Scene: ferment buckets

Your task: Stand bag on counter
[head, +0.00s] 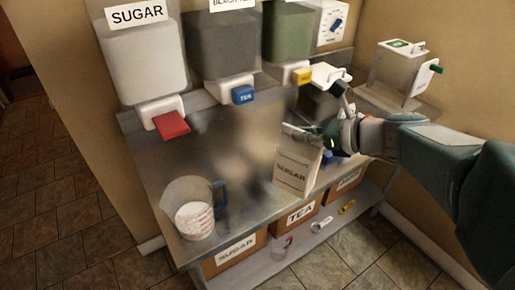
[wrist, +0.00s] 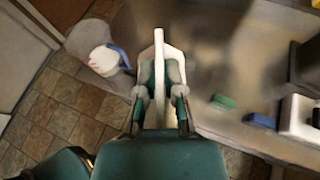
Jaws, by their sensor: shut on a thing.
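A pale paper bag labelled SUGAR (head: 295,168) is upright, slightly tilted, at the front part of the metal counter (head: 240,160). My gripper (head: 318,135) comes in from the right and is shut on the bag's top edge. In the wrist view, my gripper (wrist: 160,85) pinches the bag (wrist: 159,50), which shows as a thin white strip between the fingers. The bag's bottom is close to the counter surface near the front edge; I cannot tell whether it touches.
A clear jug (head: 195,213) with a blue handle stands at the counter's front left. Dispensers with red (head: 171,124), blue (head: 243,95) and yellow (head: 302,76) taps line the back. Labelled boxes (head: 302,214) sit on the lower shelf. The counter's middle is clear.

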